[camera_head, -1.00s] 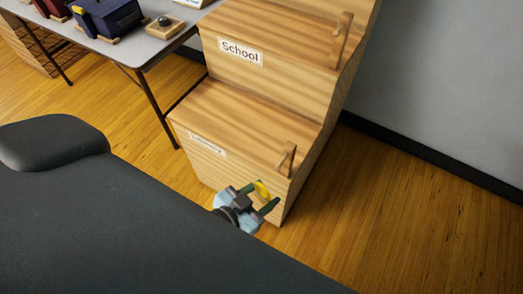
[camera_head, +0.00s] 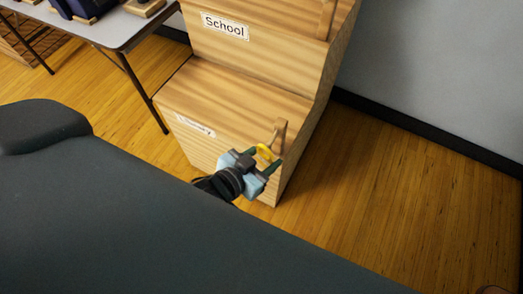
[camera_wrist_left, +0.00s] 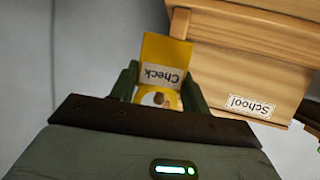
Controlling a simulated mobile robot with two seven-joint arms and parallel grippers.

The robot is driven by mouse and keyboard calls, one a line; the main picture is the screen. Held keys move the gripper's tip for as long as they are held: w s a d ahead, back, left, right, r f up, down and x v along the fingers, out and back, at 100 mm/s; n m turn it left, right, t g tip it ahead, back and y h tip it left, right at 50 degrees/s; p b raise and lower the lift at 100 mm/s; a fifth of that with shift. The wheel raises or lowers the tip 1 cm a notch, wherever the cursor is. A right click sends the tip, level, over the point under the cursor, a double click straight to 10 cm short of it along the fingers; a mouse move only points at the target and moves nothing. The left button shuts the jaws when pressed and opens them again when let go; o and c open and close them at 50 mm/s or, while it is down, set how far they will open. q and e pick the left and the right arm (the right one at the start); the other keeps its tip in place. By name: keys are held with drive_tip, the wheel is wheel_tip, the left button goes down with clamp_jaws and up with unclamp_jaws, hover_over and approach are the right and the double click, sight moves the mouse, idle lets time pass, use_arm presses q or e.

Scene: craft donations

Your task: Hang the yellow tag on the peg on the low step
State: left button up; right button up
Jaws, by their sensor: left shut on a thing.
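The yellow tag (camera_head: 265,153) is held in my left gripper (camera_head: 262,164), close to the front right corner of the low step (camera_head: 220,95). The wooden peg (camera_head: 280,132) stands on that corner, just behind the tag. In the left wrist view the tag (camera_wrist_left: 165,50) reads "Check" upside down, between the two green fingers of the gripper (camera_wrist_left: 160,90). A small brown spot shows in the tag's round opening; I cannot tell whether the peg passes through it. My right gripper is not in view.
The higher step (camera_head: 255,48) carries a "School" label (camera_head: 225,25) and another peg (camera_head: 327,15) at its right. A grey table (camera_head: 105,30) with boxes stands at the left. Wooden floor is clear to the right, up to the wall (camera_head: 430,75).

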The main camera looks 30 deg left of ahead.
sight(279, 140)
use_arm(q)
drive_tip(key=shift+w+f+b, duration=0.1)
drive_tip(key=shift+w+b, duration=0.45)
drive_tip(key=shift+w, duration=1.4)
drive_tip(key=shift+w+d+f, duration=0.1)
drive_tip(key=shift+w+f, duration=0.15)
drive_tip(key=shift+w, duration=0.25)
drive_tip(key=shift+w+f, duration=0.1)
drive_tip(key=shift+f, duration=0.05)
drive_tip(key=o, duration=1)
